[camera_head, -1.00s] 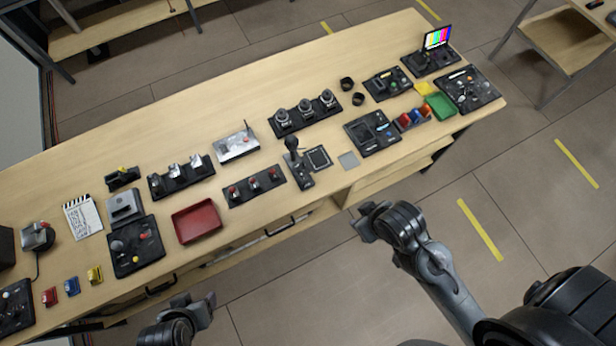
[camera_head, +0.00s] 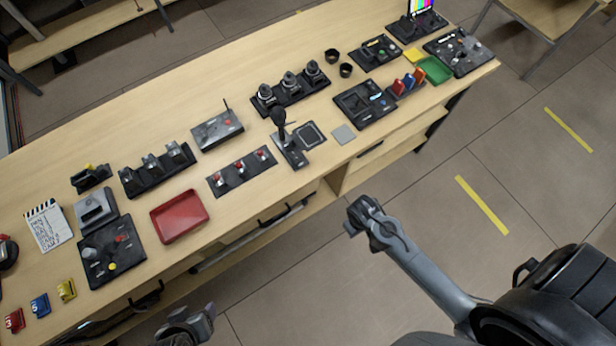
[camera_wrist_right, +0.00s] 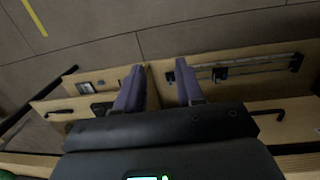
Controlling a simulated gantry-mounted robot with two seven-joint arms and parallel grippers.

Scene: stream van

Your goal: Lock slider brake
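No part in view is clearly marked as the slider brake, and I cannot tell which control it is. On the bench (camera_head: 250,60) stand a black joystick unit (camera_head: 283,137), a strip with several red-topped levers (camera_head: 241,171), a black base with several levers (camera_head: 157,170) and a base with several round knobs (camera_head: 290,88). My right gripper (camera_head: 357,214) is off the bench's front edge, over the floor, touching nothing. In the right wrist view my right gripper (camera_wrist_right: 158,88) has its fingers apart and empty. My left gripper (camera_head: 208,315) is low at the bottom edge, mostly cut off.
A red tray (camera_head: 179,216), a grey box with an antenna (camera_head: 217,130), black control panels (camera_head: 112,250), (camera_head: 364,104) and a green tray (camera_head: 435,70) crowd the bench. Drawers with handles (camera_head: 272,215) line its front. The floor in front is open.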

